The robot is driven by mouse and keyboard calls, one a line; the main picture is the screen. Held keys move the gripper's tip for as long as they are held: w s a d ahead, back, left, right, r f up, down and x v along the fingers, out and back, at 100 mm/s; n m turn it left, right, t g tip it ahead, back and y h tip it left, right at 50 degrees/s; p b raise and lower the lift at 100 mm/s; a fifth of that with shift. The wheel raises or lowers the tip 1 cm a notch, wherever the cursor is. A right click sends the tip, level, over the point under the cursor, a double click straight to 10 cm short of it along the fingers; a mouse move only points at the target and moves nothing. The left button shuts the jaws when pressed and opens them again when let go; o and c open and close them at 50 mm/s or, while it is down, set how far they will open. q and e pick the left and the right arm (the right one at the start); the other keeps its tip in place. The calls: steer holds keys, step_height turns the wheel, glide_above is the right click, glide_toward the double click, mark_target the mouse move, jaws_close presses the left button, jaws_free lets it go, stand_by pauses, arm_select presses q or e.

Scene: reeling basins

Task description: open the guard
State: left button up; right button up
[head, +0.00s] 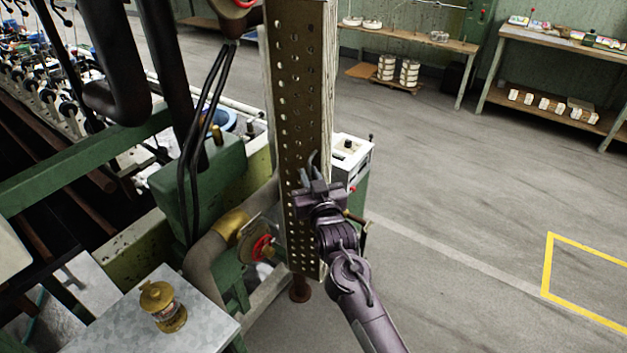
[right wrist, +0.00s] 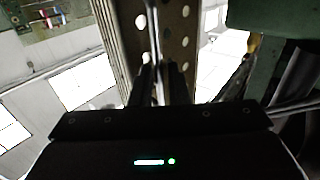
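The guard (head: 296,110) is a tall, upright panel of perforated metal in the middle of the head view. It stands beside the machine and hides part of what is behind it. Its thin metal handle (head: 313,160) is on the panel's lower half. My right gripper (head: 312,182) is at this handle, coming from the lower right. In the right wrist view the handle bar (right wrist: 155,40) runs between the two close-set fingers (right wrist: 162,82), which look shut on it, with the perforated guard (right wrist: 176,30) just behind. My left gripper is not in view.
A green machine housing (head: 197,185) and pipes stand left of the guard. A brass oil cup (head: 162,306) sits on a grey metal top (head: 110,325). A white control box (head: 350,158) stands behind the guard. The floor (head: 450,200) to the right is clear, with benches (head: 410,38) beyond.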

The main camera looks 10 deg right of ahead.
steer(key=shift+o, duration=1.2)
steer(key=shift+w+a+f, duration=0.15)
steer(key=shift+w+a, duration=0.05)
steer(key=shift+w+f, duration=0.15)
steer(key=shift+f, duration=0.05)
steer(key=shift+s+d, duration=0.2)
steer(key=shift+s, duration=0.1)
steer(key=s, duration=0.2)
steer(key=s+b, duration=0.1)
steer(key=s, duration=0.2)
steer(key=s+b, duration=0.1)
steer(key=s, duration=0.1)
steer(key=shift+s+d, duration=0.15)
steer(key=shift+d, duration=0.2)
